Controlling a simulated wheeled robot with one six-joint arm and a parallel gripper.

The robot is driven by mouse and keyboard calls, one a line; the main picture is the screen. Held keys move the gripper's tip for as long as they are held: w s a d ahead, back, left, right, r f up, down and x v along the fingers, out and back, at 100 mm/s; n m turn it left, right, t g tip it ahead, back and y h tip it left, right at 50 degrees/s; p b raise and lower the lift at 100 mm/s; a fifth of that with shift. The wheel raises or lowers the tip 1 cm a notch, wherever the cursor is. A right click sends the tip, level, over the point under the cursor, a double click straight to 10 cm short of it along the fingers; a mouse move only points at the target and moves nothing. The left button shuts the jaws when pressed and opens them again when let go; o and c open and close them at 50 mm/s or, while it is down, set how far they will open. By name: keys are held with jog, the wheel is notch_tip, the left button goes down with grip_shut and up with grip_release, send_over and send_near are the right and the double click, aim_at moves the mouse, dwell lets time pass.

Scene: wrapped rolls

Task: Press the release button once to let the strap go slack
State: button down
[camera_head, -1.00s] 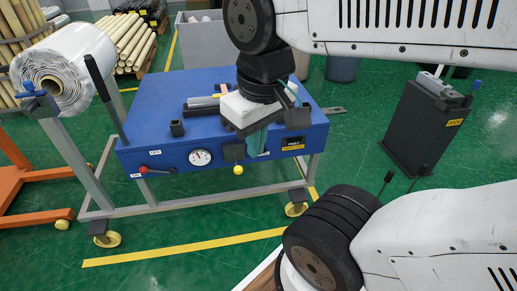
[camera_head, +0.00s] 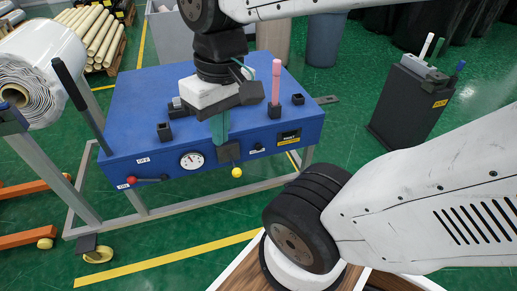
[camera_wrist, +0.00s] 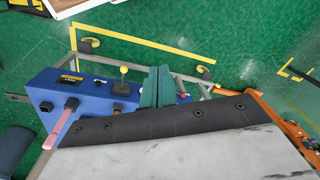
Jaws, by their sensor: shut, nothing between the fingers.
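A blue bench (camera_head: 120,110) carries a front panel with a gauge (camera_head: 191,160), a lever with a red knob (camera_head: 132,180) and a yellow ball (camera_head: 236,172) below a black plate (camera_head: 229,152). A small dark knob (camera_head: 258,147) sits right of the plate. I cannot tell which control is the release button; the labels are too small to read. No strap is clearly visible. My gripper (camera_head: 219,136) has teal fingers, shut and empty, pointing down before the panel near the plate. In the wrist view my gripper (camera_wrist: 158,82) shows beside the yellow ball (camera_wrist: 123,70) and hides part of the panel.
A pink rod (camera_head: 276,82) stands upright on the bench, with black sockets (camera_head: 164,131) on its top. A dark post (camera_head: 69,83) and a white roll (camera_head: 42,65) are at the left. A dark cabinet (camera_head: 408,108) stands at the right.

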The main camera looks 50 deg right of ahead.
aim_at(259, 147)
jog(key=w+d+f+m+y, duration=0.2)
jog(key=w+f+y, duration=0.2)
jog(key=w, duration=0.3)
jog(key=w+d+f+m+y, duration=0.2)
jog(key=w+f+y, duration=0.2)
jog(key=w, duration=0.3)
jog(key=w+d+f+m+t+y, duration=0.2)
jog(key=w+d+f+m+t, duration=0.3)
jog(key=d+f, duration=0.5)
jog(key=d+f+m+t+h, duration=0.3)
jog(key=d+f+m+t, duration=0.3)
jog(key=d+f, duration=0.85)
jog(key=s+d+f+m+h, duration=0.2)
jog(key=s+f+h, duration=0.1)
jog(key=f, duration=0.5)
jog(key=s+d+f+m+t+h, duration=0.1)
jog(key=s+d+f+m+h, duration=0.1)
jog(key=f, duration=0.6)
jog(key=shift+s+d+m+h, duration=0.35)
jog(key=shift+s+h, duration=0.25)
jog(key=shift+s, duration=0.35)
jog(key=w+d, duration=0.4)
jog(key=w, duration=0.3)
jog(key=shift+w+d, duration=0.25)
jog(key=shift+w, duration=0.05)
jog(key=shift+w, duration=0.1)
